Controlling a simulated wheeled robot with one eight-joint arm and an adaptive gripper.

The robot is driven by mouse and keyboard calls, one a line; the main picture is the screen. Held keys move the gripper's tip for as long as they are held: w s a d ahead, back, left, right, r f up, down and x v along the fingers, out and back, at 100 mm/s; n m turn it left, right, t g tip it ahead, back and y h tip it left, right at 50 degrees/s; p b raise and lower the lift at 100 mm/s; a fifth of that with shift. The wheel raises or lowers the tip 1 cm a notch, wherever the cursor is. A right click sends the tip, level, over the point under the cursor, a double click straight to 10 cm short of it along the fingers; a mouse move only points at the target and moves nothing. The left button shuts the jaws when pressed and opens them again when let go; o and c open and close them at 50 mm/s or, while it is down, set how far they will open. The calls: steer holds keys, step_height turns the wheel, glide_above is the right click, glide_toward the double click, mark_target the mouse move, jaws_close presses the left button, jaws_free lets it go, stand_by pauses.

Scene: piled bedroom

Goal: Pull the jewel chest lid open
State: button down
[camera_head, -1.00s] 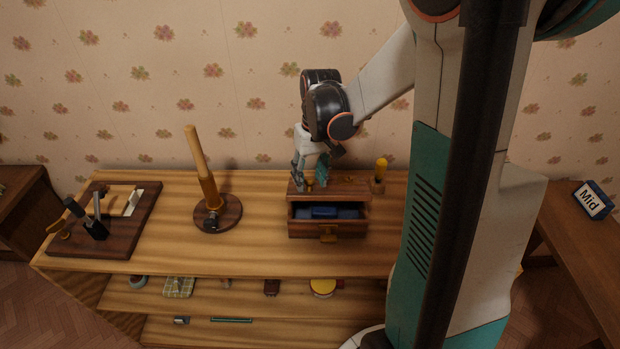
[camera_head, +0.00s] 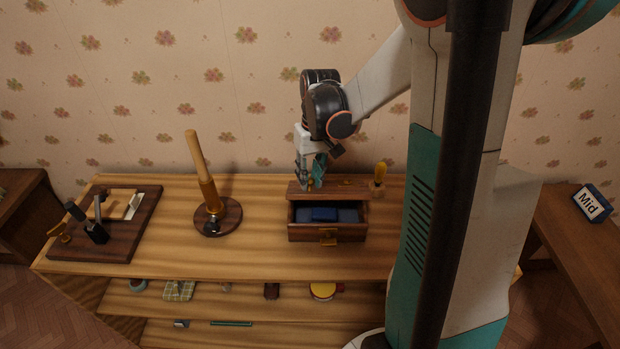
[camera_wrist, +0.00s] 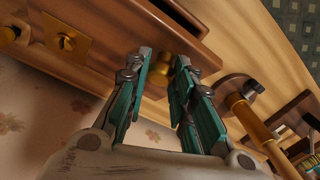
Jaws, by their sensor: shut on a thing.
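The wooden jewel chest (camera_head: 299,234) stands on the table, with a brass clasp on its front. Its lid (camera_head: 345,191) is raised and tilted back, so the blue lining and a dark blue block (camera_head: 325,214) inside show. My gripper (camera_head: 312,184) is at the left part of the lid, shut on a small brass knob. In the wrist view, the knob (camera_wrist: 158,79) shows between the fingertips, with the wooden lid (camera_wrist: 120,47) and its brass plate beyond. The fingers partly hide the knob in the head view.
A post on a round base (camera_head: 230,222) and a dark board (camera_head: 110,248) stand to the left. The tabletop (camera_head: 200,258) in front is clear. Small items lie on shelves below.

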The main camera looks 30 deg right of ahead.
steer(key=shift+w+d+r, duration=0.3)
steer(key=shift+w+r, duration=0.1)
steer(key=shift+w, duration=0.05)
steer(key=w+d+g+y+p, duration=0.1)
steer(key=w+d+g, duration=0.1)
steer(key=w+d, duration=0.4)
steer(key=shift+w+d+r+y, duration=0.2)
steer(key=shift+w+y, duration=0.1)
steer(key=shift+w, duration=1.3)
steer(key=c, duration=1.6)
jaws_free()
steer(key=shift+f, duration=0.1)
steer(key=shift+c, duration=0.2)
steer(key=shift+d, duration=0.1)
steer(key=shift+r, duration=0.2)
